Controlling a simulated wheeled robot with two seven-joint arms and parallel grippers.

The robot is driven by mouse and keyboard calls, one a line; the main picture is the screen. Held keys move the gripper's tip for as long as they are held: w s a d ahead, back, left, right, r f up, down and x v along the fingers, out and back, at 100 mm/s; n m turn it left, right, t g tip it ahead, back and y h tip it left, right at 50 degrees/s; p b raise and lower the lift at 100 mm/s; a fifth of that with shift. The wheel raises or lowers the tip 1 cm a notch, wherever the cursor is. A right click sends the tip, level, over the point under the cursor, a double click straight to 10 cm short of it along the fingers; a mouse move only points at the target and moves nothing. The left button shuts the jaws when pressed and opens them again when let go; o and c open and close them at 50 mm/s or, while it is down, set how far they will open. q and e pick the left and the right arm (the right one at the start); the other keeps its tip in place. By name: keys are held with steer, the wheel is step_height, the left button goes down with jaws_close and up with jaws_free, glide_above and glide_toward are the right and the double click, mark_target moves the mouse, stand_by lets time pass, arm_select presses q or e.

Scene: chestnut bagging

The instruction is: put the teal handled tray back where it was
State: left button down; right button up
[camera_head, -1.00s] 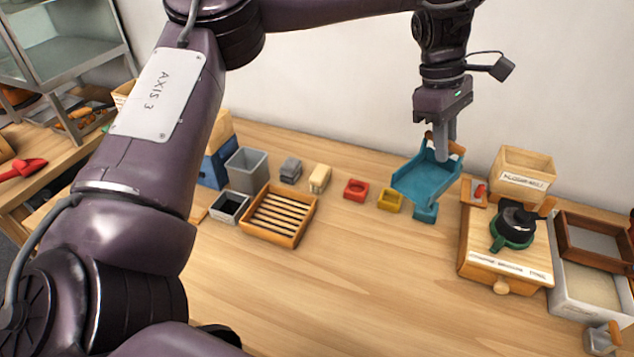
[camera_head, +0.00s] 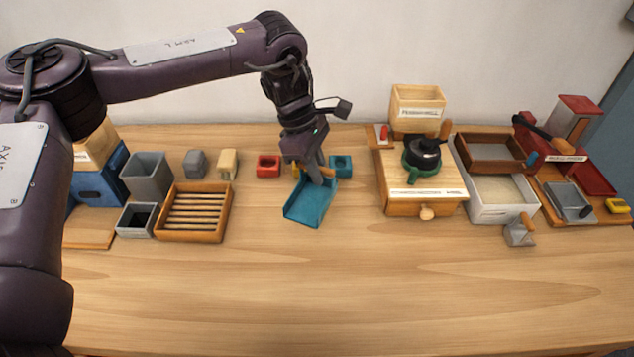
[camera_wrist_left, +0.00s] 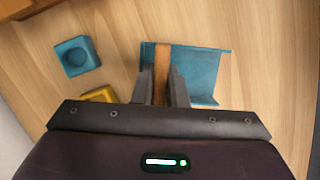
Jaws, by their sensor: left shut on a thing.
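The teal handled tray (camera_head: 310,205) is at the middle of the table in the head view, in front of the small blocks. Its wooden handle (camera_wrist_left: 162,68) is between the fingers of my left gripper (camera_head: 318,178), which is shut on it. The wrist view shows the tray's teal pan (camera_wrist_left: 207,75) to the right of the handle. The tray is low over the table; I cannot tell whether it touches the wood. The gripper hides part of its back end. My right gripper is out of view.
A red block (camera_head: 268,165), a partly hidden yellow block (camera_wrist_left: 98,94) and a teal block (camera_head: 341,166) stand close behind the tray. A slatted wooden tray (camera_head: 194,235) is to the left, a wooden drawer box (camera_head: 425,207) to the right. The front table is clear.

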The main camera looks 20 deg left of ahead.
mark_target(320, 193)
arm_select(q)
steer(key=shift+f, duration=2.25)
steer(key=shift+f, duration=0.2)
steer(key=c, duration=1.5)
jaws_free()
steer(key=shift+o, duration=0.2)
steer(key=shift+r, duration=0.1)
steer(key=v, duration=1.2)
steer(key=shift+r+b, duration=0.15)
steer(key=shift+b, duration=0.15)
